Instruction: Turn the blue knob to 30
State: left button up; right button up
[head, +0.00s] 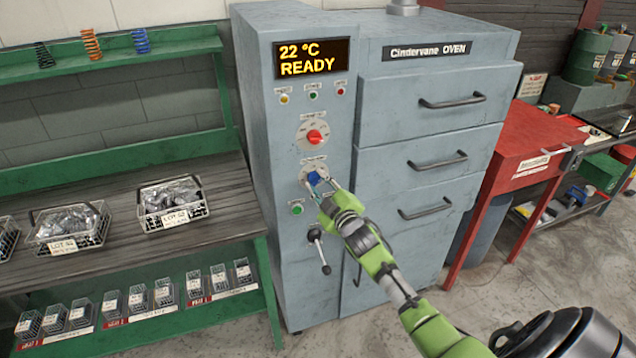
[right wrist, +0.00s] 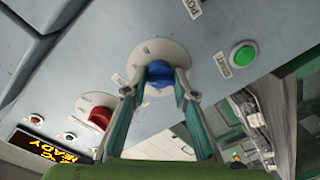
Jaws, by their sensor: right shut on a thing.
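The blue knob (head: 314,178) sits on a pale round dial on the front of the grey oven (head: 262,120), below the red knob (head: 314,137). My right gripper (head: 322,186) reaches it from the lower right and is shut on it. In the right wrist view the two fingers press on either side of the blue knob (right wrist: 159,74), with the dial plate (right wrist: 165,52) around it. The dial's marks are too small to read. My left gripper is not in view.
The oven display (head: 311,58) reads 22 °C READY. A green button (head: 296,208) and a black lever (head: 318,250) are below the knob. A green shelf bench (head: 110,245) with wire baskets stands left, a red table (head: 530,150) right.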

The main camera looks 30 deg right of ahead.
jog(key=shift+m, duration=0.6)
jog(key=o, duration=1.1)
jog(key=shift+d, duration=0.1)
jog(key=shift+s+a+f, duration=0.1)
jog(key=shift+s+a, duration=0.1)
jog(key=shift+s, duration=0.4)
jog(key=s, duration=0.3)
jog(key=s+a, duration=0.1)
jog(key=s, duration=0.6)
jog(key=shift+s+a+r, duration=0.3)
jog(key=shift+s+a, duration=0.05)
jog(key=shift+a, duration=0.05)
